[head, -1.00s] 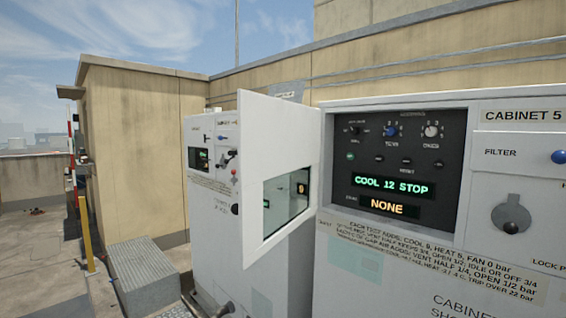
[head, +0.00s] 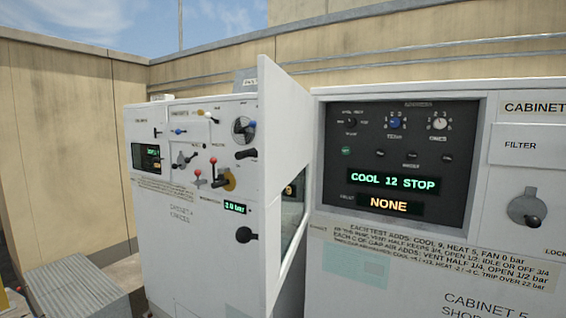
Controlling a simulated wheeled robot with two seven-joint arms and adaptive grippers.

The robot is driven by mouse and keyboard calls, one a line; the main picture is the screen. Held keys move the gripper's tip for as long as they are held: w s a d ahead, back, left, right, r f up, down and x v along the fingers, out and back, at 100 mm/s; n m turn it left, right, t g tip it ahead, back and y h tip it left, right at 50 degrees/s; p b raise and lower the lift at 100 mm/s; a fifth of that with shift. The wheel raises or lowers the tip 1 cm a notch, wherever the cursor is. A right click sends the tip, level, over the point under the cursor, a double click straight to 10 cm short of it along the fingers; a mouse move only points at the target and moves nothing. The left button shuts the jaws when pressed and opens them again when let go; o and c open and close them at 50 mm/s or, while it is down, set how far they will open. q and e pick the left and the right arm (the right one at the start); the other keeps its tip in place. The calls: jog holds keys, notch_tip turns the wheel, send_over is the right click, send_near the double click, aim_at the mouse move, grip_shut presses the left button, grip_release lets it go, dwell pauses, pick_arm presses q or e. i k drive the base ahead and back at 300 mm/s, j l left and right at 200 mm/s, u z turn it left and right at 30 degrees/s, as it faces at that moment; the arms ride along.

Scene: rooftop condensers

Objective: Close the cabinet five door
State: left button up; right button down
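Cabinet 5 (head: 330,270) is the white cabinet at the right in the head view. Its white door (head: 283,130) has a window and stands open, hinged at the left edge of the dark control panel (head: 460,120). The door is seen nearly edge-on and sticks out toward me. Neither of my grippers is in view.
Cabinet 4 (head: 190,260), with several knobs and levers and a 2.0 bar display, stands to the left, partly behind the open door. A grey ribbed box (head: 75,285) is on the ground at lower left. Beige walls (head: 80,130) close off the back.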

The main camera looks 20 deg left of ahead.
aim_at(285, 111)
jog(key=i+j+z, duration=0.1)
jog(key=j, duration=0.25)
jog(key=i+j, duration=0.25)
jog(key=i+j+z, duration=0.15)
jog(key=j, duration=0.3)
jog(key=i+j+z, duration=0.1)
jog(key=j, duration=0.3)
